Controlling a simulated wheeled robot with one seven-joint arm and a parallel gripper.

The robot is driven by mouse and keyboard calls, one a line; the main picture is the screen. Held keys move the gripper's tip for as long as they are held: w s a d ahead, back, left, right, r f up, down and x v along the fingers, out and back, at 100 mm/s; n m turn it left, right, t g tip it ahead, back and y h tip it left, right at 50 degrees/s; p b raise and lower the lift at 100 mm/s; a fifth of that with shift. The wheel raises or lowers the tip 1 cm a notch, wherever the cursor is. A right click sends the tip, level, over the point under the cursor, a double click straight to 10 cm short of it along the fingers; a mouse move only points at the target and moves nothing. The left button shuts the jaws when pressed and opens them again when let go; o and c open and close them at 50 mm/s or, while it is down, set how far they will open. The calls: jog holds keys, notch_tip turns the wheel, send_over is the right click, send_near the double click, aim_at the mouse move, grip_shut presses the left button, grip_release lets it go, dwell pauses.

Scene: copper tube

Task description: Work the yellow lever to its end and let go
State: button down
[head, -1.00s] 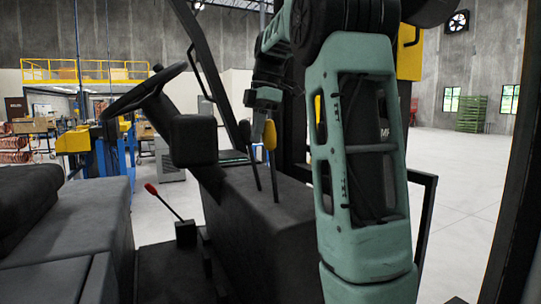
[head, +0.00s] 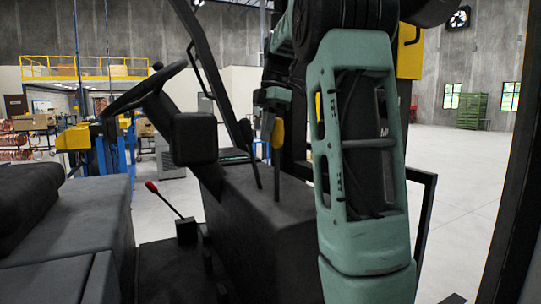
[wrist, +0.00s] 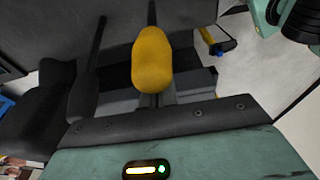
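The yellow lever's knob (head: 278,133) is in the middle of the head view, on a thin dark stem rising from the black console. My gripper (head: 274,100) is right above the knob, partly hidden behind my own arm. In the wrist view the yellow knob (wrist: 153,60) stands large and upright, centred just beyond the gripper's dark front bar. It covers the fingertip area, so I cannot tell whether the fingers are shut on it, pressed against it or apart.
A plain black lever (head: 247,135) stands just left of the yellow one. A red-knobbed lever (head: 152,187) is lower left, by the seat (head: 70,225). The steering wheel (head: 145,90) and a slanted black post (head: 215,75) are close on the left.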

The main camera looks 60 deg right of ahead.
jog(key=w+a, duration=0.4)
jog(key=a, duration=0.3)
jog(key=shift+w+a, duration=0.35)
dwell(1.0)
jog(key=a+p+v, duration=0.1)
jog(key=p+v, duration=0.6)
jog(key=shift+w+r+p, duration=0.35)
jog(key=shift+r+p, duration=0.05)
jog(key=shift+r, duration=0.15)
jog(key=shift+a, duration=0.1)
dwell(0.6)
